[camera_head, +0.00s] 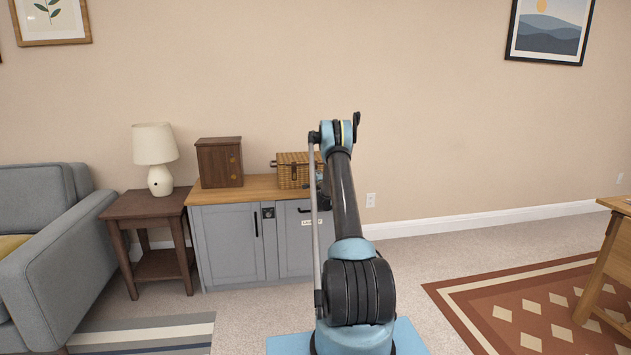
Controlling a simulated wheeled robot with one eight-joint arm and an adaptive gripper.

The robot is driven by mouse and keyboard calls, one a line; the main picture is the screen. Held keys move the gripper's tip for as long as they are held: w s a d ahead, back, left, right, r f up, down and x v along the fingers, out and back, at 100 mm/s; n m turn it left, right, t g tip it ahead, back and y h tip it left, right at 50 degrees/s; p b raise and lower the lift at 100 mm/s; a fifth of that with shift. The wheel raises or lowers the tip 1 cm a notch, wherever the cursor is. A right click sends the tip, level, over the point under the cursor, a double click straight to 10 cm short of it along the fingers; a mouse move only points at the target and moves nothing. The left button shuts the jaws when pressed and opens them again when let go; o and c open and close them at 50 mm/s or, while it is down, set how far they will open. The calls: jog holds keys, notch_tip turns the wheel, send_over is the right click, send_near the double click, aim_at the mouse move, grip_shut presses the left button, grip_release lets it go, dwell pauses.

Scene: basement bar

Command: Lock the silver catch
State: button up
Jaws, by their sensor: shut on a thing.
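The silver catch (268,213) is a small metal fitting with a dark part, high on the front of the grey cabinet (228,245), near the meeting edge of its two doors. It is too small to tell whether it is locked. My gripper (322,192) is to the right of the catch and apart from it, in front of the right part of the cabinet. It is partly hidden behind my arm. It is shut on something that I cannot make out.
A brown wooden box (219,162) and a wicker basket (294,171) stand on the cabinet's wooden top. The doors have dark handles and a white label (311,222). A side table (153,207) with a lamp (155,157) stands left.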

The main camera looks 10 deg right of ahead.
jog(key=shift+d+f, duration=0.1)
jog(key=o, duration=1.1)
jog(key=s, duration=1.2)
